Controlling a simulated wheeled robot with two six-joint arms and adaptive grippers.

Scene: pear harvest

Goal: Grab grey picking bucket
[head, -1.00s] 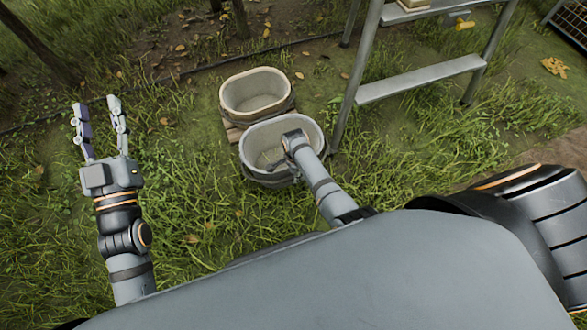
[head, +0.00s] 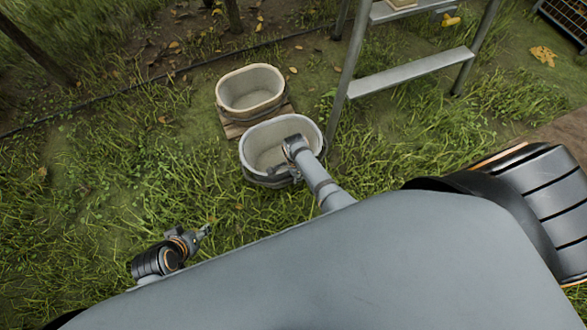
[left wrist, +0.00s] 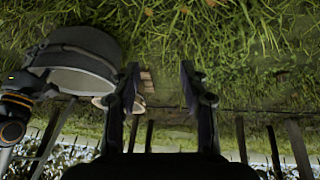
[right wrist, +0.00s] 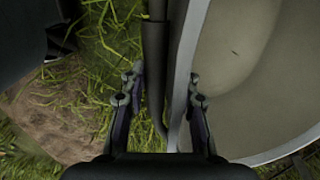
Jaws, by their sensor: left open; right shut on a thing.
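The grey picking bucket (head: 252,150) is upright and empty on or just above the grass, in the middle of the head view; I cannot tell whether it touches the ground. In the right wrist view the bucket's wall (right wrist: 181,75) and a dark bar (right wrist: 154,70) pass between the fingers of this gripper (right wrist: 164,95), shut on the bucket. My left gripper (head: 206,230) is open and empty, low to the left of the bucket. In the left wrist view its fingers (left wrist: 159,85) are apart, with the bucket (left wrist: 80,62) off to the left.
A second, beige bucket (head: 250,90) stands behind the grey one, by a wooden board (head: 236,128). A metal ladder (head: 415,72) stands close to the right. A dark crate (head: 565,20) is at the far right. Open grass lies to the left.

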